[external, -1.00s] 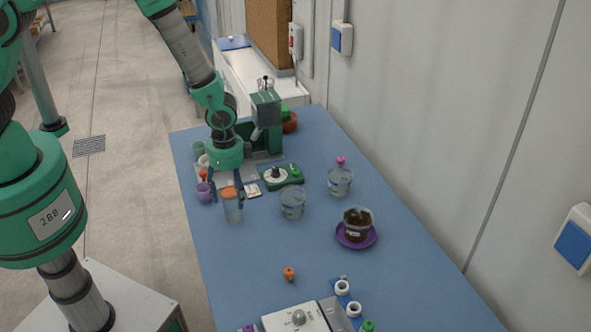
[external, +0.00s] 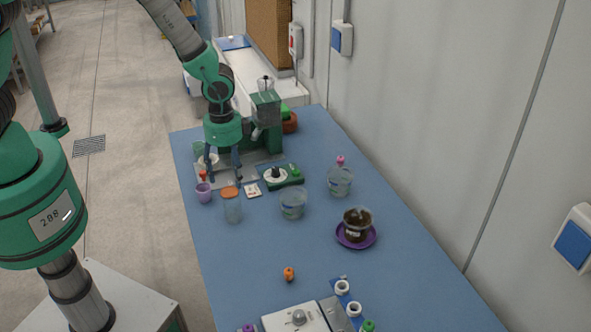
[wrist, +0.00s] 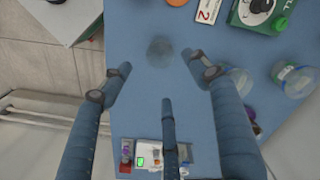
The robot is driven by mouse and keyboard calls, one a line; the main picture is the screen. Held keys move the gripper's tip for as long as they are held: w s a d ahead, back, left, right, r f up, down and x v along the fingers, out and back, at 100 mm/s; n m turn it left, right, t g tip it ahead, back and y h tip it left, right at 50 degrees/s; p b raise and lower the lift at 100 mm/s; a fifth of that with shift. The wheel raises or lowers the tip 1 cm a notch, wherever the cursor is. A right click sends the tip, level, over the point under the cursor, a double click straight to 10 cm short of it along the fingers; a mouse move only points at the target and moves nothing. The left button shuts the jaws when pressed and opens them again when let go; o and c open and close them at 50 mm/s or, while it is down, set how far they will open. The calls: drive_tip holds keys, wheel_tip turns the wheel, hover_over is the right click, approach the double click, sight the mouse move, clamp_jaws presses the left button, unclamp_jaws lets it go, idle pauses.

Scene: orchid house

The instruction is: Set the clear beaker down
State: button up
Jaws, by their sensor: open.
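The clear beaker (external: 232,211) stands upright on the blue table in the external view, near its left edge. It also shows from above in the wrist view (wrist: 160,51), between the lines of the fingers. An orange disc (external: 229,192) shows at the beaker's top in the external view; in the wrist view the orange disc (wrist: 178,2) lies beyond the beaker, apart from it. My gripper (external: 223,172) is open and empty, above the beaker and clear of it.
A purple cup (external: 204,193) stands left of the beaker. A clear tub (external: 293,204) and a green dial device (external: 284,178) stand to its right. A brown-filled pot sits on a purple saucer (external: 357,243). The table in front of the beaker is largely clear.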

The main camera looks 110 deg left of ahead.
idle(0.7)
drive_tip(key=d+r+t, duration=0.1)
drive_tip(key=d+r, duration=0.8)
drive_tip(key=r, duration=0.5)
drive_tip(key=d+r+t, duration=0.1)
drive_tip(key=d+r, duration=0.8)
drive_tip(key=r, duration=0.4)
drive_tip(key=s+d+r+t, duration=0.1)
drive_tip(key=s+d+r, duration=0.6)
drive_tip(key=s, duration=0.3)
drive_tip(key=s+d+r+m+t, duration=0.1)
drive_tip(key=s+d+r+t, duration=0.1)
drive_tip(key=s+d+r, duration=0.6)
drive_tip(key=shift+s+d+t, duration=0.3)
drive_tip(key=shift+s+d, duration=0.5)
drive_tip(key=shift+s, duration=0.45)
drive_tip(key=shift+r, duration=0.1)
wheel_tip(320, 180, down, 12)
drive_tip(key=b, duration=1.2)
